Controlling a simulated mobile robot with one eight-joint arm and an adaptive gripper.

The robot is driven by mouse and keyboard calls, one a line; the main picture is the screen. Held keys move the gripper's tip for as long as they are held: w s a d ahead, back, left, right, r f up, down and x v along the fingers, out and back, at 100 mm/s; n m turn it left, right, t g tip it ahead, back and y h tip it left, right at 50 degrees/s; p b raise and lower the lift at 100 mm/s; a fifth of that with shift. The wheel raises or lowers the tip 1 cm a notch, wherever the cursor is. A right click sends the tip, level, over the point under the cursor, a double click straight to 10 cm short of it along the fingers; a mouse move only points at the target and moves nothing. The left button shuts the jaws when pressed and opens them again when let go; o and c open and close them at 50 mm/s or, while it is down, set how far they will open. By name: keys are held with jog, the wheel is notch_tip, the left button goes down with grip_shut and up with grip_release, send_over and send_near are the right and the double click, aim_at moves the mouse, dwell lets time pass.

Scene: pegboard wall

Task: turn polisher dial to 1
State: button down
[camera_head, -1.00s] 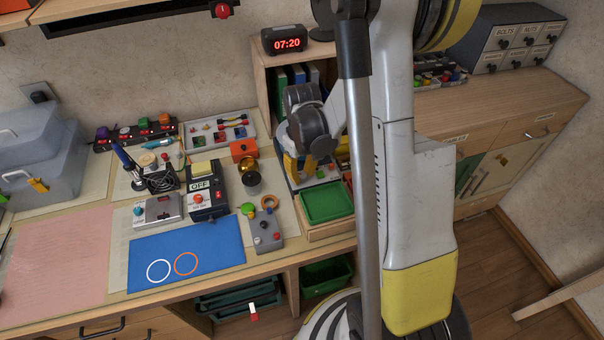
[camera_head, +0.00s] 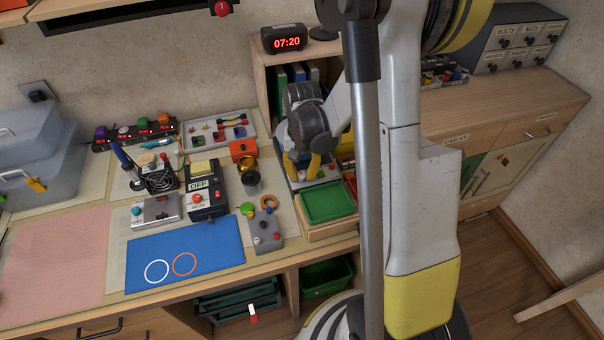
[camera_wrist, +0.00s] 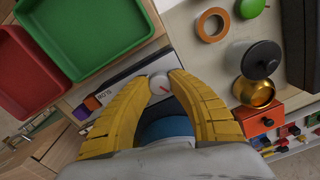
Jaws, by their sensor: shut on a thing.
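The polisher dial (camera_wrist: 160,85) is a small white knob with a red pointer line, seen in the wrist view. My gripper (camera_wrist: 161,86) has its two yellow fingers closed on the dial, one on each side. The polisher (camera_wrist: 122,78) is a pale, dark-edged unit with a partly readable label. In the head view my gripper (camera_head: 303,168) is at the polisher, behind the green tray, and hides the dial there. Any scale marks around the dial are too small or hidden to read.
The green tray (camera_head: 327,203) is close in front of the polisher. A shelf unit (camera_head: 263,92) with a clock (camera_head: 284,39) rises behind.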

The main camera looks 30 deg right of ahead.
aim_at(302, 174)
jog(key=shift+m, duration=0.4)
jog(key=c, duration=1.2)
grip_release()
jog(key=shift+o, duration=0.2)
notch_tip(302, 174, up, 12)
